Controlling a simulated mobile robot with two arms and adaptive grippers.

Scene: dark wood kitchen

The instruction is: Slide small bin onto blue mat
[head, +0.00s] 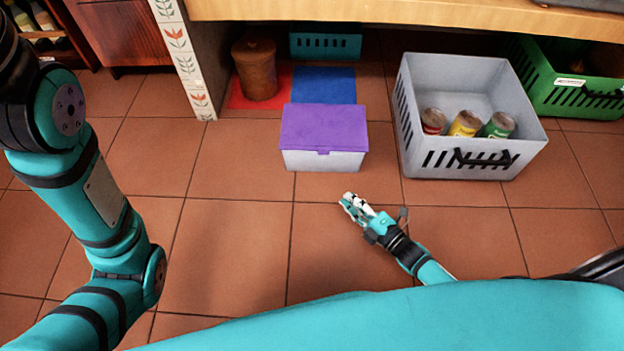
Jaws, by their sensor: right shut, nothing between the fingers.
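The small bin (325,160) is a white box with a purple lid. It stands on the tiled floor in the middle of the head view, in front of the blue mat (325,86). The bin's back edge reaches or overlaps the mat's front edge; the lid hides exactly where they meet. My right gripper (348,200) is low over the floor, just in front of the bin and slightly to its right. It is shut and empty, apart from the bin. My left arm comes in at the left, but its gripper is out of view.
A red mat (239,99) with a brown lidded container (257,68) lies left of the blue mat. A teal crate (326,46) stands behind. A grey crate (475,110) with three cans is at the right, near a green crate (577,88). A tiled post (186,60) stands left.

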